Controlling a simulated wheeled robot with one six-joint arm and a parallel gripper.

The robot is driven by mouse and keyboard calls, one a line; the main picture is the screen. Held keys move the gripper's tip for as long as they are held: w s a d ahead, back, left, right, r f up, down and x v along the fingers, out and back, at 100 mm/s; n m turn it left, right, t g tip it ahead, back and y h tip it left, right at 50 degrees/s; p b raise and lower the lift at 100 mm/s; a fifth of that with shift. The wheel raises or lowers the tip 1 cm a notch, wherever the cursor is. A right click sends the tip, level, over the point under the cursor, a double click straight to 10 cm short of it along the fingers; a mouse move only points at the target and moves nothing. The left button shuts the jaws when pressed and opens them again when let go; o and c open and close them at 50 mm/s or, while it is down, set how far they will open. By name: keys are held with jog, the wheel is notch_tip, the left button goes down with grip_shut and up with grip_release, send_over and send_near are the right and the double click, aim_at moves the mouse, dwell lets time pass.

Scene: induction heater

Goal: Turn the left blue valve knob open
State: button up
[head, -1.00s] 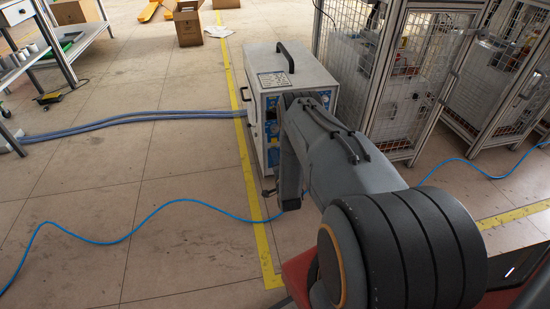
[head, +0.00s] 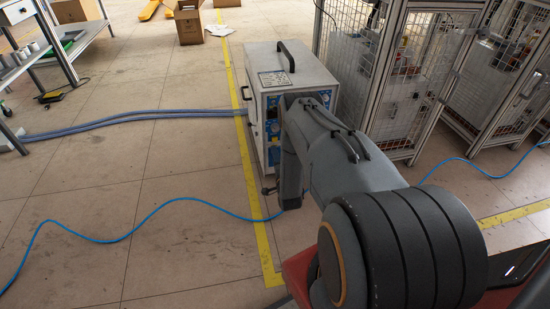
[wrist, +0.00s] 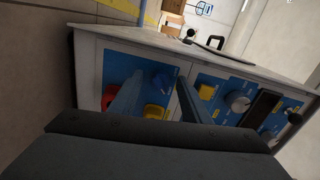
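The heater (head: 290,75) is a light grey box with blue panels on its front; my arm hides part of that front in the head view. In the wrist view, a blue knob (wrist: 161,81) sits on the left blue panel (wrist: 140,68) of the heater's front. My gripper (wrist: 158,84) points at this panel with its two fingers apart. The blue knob shows between the fingertips. I cannot tell whether either finger touches it. The fingers hide part of the panel, and my gripper is hidden in the head view.
Red (wrist: 108,101) and yellow (wrist: 153,111) parts lie below the knob. A yellow switch (wrist: 207,91), a grey dial (wrist: 238,101) and a dark display (wrist: 262,108) sit to the right. Caged cabinets (head: 395,80) stand close right of the heater. A blue hose (head: 130,232) crosses the floor.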

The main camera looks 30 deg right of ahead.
jog(key=p+v, duration=0.2)
jog(key=v, duration=0.5)
jog(key=shift+s, duration=0.4)
jog(key=shift+a+r, duration=0.1)
